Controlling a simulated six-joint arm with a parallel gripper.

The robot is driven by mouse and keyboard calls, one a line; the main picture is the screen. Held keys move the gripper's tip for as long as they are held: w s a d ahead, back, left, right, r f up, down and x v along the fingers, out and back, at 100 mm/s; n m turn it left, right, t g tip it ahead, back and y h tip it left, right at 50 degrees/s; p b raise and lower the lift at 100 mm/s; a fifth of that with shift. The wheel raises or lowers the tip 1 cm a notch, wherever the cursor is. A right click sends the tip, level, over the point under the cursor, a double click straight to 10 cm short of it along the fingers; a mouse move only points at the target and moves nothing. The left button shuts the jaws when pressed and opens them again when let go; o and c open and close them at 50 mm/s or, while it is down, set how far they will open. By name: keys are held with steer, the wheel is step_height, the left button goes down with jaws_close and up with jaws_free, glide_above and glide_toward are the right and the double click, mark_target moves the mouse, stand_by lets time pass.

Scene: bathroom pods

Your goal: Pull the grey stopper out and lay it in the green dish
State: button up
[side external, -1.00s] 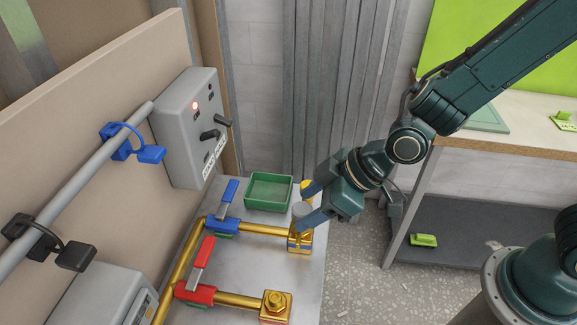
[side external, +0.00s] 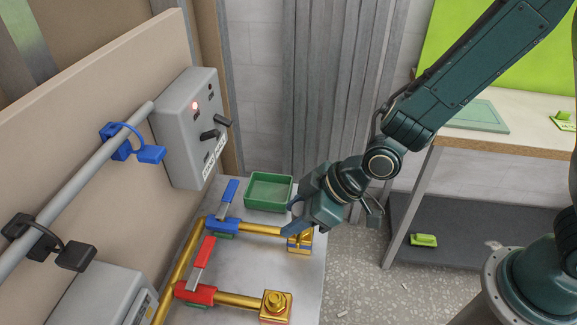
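The green dish (side external: 268,206) is a shallow, empty-looking rectangular tray at the back of the grey metal bench. The brass pipe end with a blue band (side external: 300,244) is at the bench's right edge, at the end of the upper brass pipe. My gripper (side external: 292,216) is low over this pipe end, right of and nearer than the dish, with its blue-grey fingers pointing left. The grey stopper is not visible now; my gripper covers the place just above the brass fitting. Whether the fingers hold anything is hidden.
A blue-handled valve (side external: 223,222) and a red-handled valve (side external: 196,290) stand left of the pipe ends. A second brass pipe end (side external: 276,304) is nearer. A grey control box (side external: 188,130) hangs on the board. A shelf unit (side external: 500,138) stands at right.

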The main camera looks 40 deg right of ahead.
mark_target(296, 207)
steer(key=c, duration=0.8)
steer(key=shift+r, duration=0.9)
stand_by(1.0)
steer(key=shift+r, duration=0.7)
steer(key=shift+r, duration=0.35)
steer(key=shift+r, duration=0.25)
